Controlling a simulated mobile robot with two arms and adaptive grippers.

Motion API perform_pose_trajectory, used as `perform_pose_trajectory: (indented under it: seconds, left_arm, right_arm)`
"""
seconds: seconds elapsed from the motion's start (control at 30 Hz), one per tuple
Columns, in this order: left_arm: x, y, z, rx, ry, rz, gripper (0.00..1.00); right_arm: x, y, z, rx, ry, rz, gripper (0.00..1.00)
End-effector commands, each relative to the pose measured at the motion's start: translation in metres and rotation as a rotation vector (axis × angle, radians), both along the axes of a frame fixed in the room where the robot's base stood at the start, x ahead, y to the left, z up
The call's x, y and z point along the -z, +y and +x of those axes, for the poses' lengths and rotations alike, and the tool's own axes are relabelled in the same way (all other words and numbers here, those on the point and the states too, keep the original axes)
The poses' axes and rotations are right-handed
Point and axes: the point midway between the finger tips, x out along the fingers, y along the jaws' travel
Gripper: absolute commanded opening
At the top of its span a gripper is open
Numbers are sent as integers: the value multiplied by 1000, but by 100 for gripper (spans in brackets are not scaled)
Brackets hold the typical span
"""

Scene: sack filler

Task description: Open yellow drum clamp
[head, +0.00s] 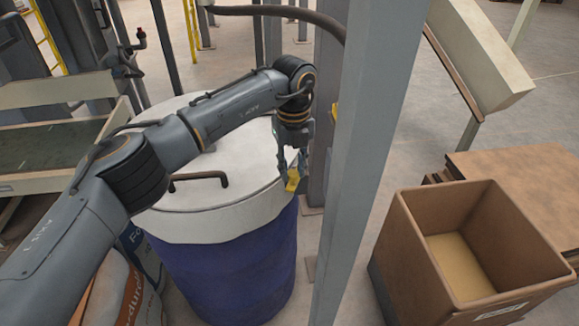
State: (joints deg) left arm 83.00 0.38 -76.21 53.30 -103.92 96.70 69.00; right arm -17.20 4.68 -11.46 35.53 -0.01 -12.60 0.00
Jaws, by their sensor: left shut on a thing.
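A blue drum (228,275) with a white lid (232,158) stands in the middle of the head view. A dark handle (199,177) sits on the lid. A small yellow clamp (292,181) is at the right edge of the lid. My left gripper (292,174) reaches down from above and is shut on the yellow clamp. The fingers hide part of the clamp. Another yellow piece (334,111) shows behind, beside the grey post. My right gripper is not in view.
A grey post (367,150) stands close to the right of the drum and gripper. An open brown box (466,250) is at the lower right. Printed sacks (128,290) lie at the lower left. A conveyor-like bench (50,150) is at the left.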

Motion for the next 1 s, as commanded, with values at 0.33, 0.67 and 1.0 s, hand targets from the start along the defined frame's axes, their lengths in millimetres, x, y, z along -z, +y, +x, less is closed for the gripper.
perform_pose_trajectory:
  seconds: [0.33, 0.67, 1.0]
  left_arm:
    - [1, 0, 0, -2, 1, -1, 41]
    - [0, 0, 0, 0, 0, -1, 50]
    - [-48, 0, 1, -1, -3, -1, 50]
  right_arm:
    - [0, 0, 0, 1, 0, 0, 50]
    - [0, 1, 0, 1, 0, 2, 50]
    - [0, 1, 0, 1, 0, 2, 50]
